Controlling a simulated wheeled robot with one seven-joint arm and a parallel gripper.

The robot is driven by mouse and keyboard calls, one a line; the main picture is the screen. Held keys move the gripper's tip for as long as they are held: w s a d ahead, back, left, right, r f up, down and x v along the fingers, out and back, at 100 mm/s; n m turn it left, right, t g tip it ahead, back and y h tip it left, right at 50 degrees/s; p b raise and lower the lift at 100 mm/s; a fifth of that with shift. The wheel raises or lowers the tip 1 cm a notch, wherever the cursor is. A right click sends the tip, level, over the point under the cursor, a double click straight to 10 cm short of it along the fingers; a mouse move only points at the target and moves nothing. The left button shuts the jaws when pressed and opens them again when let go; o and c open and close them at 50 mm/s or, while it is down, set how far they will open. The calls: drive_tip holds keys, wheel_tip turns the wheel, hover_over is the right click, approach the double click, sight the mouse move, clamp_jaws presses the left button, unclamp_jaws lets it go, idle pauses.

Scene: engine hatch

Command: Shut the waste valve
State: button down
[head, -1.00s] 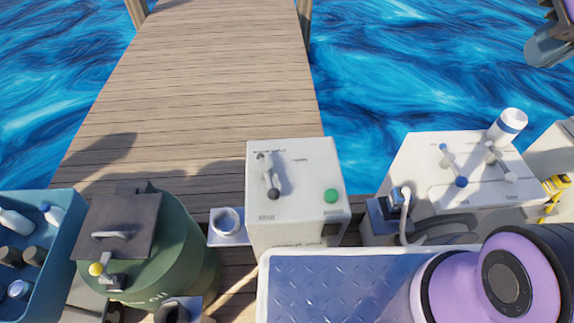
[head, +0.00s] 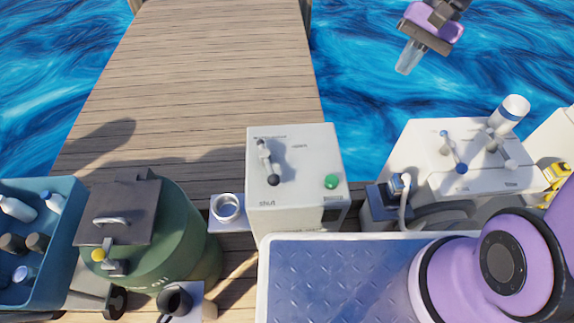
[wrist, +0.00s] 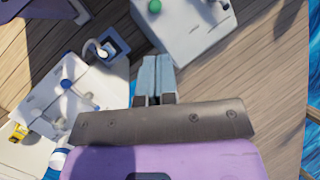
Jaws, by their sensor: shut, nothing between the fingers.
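A white box (head: 295,215) stands at the dock's near end in the head view. On its top is a lever (head: 268,163) with a dark knob, and its knob end points toward the printed word "shut"; "open" is printed farther back. The small heading is too blurred to confirm that this is the waste valve. A green button (head: 331,181) sits beside the lever. My gripper (head: 405,68) is shut and empty, high over the water, right of and beyond the box.
A white unit (head: 425,150) with blue and white knobbed levers stands at right. A blue socket box (head: 388,205) with a white hose is between. A green drum (head: 165,240) and blue crate (head: 70,200) are at left. A metal-patterned tray (head: 340,285) lies in front.

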sight(267, 162)
drive_tip(key=w+a+f+m+g+y, duration=0.1)
drive_tip(key=a+f+m+y, duration=0.1)
drive_tip(key=f, duration=0.7)
drive_tip(key=w+a+f+m+g+y, duration=0.1)
drive_tip(key=a+f+m+g+y, duration=0.1)
drive_tip(key=f, duration=0.8)
drive_tip(key=w+a+f+m+g+y, duration=0.1)
drive_tip(key=a+f+m+y, duration=0.3)
drive_tip(key=f, duration=0.6)
drive_tip(key=shift+a+g+y, duration=0.3)
drive_tip(key=shift+a+y, duration=0.2)
drive_tip(key=shift+a, duration=0.7)
drive_tip(key=x, duration=1.4)
drive_tip(key=shift+r, duration=0.1)
